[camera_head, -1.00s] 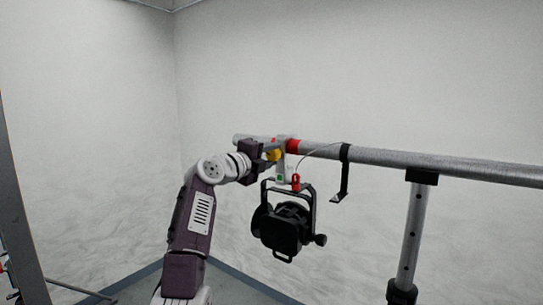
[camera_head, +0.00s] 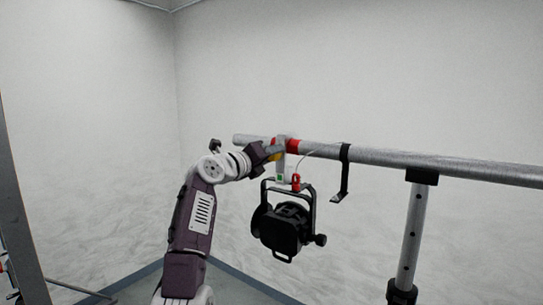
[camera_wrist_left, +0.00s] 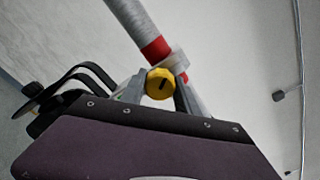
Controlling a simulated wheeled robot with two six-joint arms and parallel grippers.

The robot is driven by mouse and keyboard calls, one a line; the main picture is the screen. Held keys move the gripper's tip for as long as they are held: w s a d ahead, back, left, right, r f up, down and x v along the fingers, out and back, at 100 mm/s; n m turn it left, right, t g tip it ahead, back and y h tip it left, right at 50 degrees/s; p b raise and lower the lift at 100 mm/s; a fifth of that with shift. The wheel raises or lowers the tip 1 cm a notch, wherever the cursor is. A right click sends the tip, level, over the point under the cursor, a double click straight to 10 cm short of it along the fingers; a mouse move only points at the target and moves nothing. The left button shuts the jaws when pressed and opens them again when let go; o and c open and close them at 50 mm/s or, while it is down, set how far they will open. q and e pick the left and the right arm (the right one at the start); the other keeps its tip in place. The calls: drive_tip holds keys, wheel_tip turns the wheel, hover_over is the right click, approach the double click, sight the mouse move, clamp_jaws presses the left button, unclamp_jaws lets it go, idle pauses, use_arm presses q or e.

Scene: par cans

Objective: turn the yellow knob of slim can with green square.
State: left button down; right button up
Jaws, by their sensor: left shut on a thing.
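The slim black can (camera_head: 287,226) hangs by its yoke under the horizontal pipe. Its clamp carries a green square (camera_head: 279,178). The yellow knob (camera_wrist_left: 160,85) shows in the left wrist view between the two fingers of my left gripper (camera_wrist_left: 160,92), with a dark mark on its face. In the head view only a bit of the knob (camera_head: 273,156) shows beside the clamp. My left gripper (camera_head: 272,152) comes in from the left and is shut on the knob. My right gripper is not in view.
The grey pipe (camera_head: 430,165) runs across to the right, with a red band (camera_head: 292,146) at the clamp. A black strap (camera_head: 344,170) hangs from it. A stand post (camera_head: 413,230) holds the pipe at right. A red-ended safety cable (camera_head: 296,182) hangs near the yoke.

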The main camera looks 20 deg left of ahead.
use_arm(q)
drive_tip(key=shift+f, duration=0.15)
drive_tip(key=c, duration=0.9)
unclamp_jaws()
drive_tip(key=shift+s+a+b, duration=0.1)
drive_tip(key=shift+s+b, duration=0.1)
drive_tip(key=shift+b, duration=0.2)
drive_tip(key=b+v, duration=0.3)
drive_tip(key=shift+s+a+f+b, duration=0.1)
drive_tip(key=shift+f+b, duration=0.2)
drive_tip(key=shift+f, duration=0.1)
drive_tip(key=b, duration=0.3)
approach(270, 159)
drive_tip(key=shift+w+d+r, duration=0.25)
drive_tip(key=shift+w+r, duration=0.35)
drive_tip(key=shift+w, duration=0.05)
